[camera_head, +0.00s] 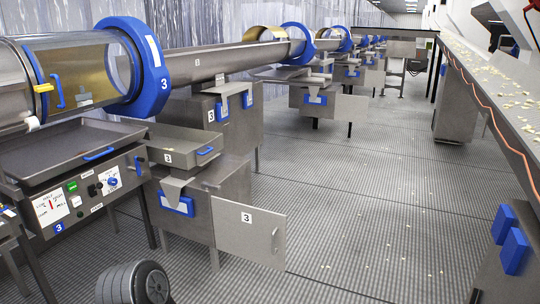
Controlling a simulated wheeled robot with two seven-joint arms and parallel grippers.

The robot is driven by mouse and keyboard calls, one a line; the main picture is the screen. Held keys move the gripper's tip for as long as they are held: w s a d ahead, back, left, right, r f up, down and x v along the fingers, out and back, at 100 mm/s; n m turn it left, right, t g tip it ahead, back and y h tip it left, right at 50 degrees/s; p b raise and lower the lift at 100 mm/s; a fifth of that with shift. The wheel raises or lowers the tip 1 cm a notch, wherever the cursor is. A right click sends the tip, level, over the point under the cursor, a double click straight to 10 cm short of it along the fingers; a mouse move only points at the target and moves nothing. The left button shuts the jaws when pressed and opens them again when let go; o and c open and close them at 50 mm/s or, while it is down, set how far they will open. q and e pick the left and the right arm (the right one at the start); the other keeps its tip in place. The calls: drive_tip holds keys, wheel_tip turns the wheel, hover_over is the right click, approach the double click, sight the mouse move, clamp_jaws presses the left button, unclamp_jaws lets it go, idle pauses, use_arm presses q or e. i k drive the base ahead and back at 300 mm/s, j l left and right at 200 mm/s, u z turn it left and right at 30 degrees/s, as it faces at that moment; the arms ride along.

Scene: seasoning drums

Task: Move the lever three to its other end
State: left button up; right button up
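The large drum (85,55) at the upper left has a clear section and a blue end ring (148,68) marked 3. A yellow lever-like handle (43,87) sticks out at the drum's left side, beside a blue pull handle (57,92). No lever carries a readable label, so I cannot tell for sure which is lever three. The control panel (90,192) below, also marked 3, has a dial, knobs and a green button. Neither of my grippers is in view.
A drawer unit (180,146) and an open cabinet door (248,232), both marked 3, jut into the aisle. A dark ribbed, rounded part shows at the bottom left, possibly mine. The grated floor (370,200) is mostly clear. A conveyor (505,90) with scattered pale pieces runs along the right.

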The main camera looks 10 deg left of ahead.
sight(100, 184)
drive_tip(key=i+u, duration=0.25)
drive_tip(key=i, duration=0.25)
drive_tip(key=i+u, duration=0.25)
drive_tip(key=i, duration=0.25)
drive_tip(key=i+l+u, duration=0.2)
drive_tip(key=i, duration=0.3)
drive_tip(key=i+l+u, duration=0.25)
drive_tip(key=i, duration=0.25)
drive_tip(key=i+l+u, duration=0.25)
drive_tip(key=i, duration=0.2)
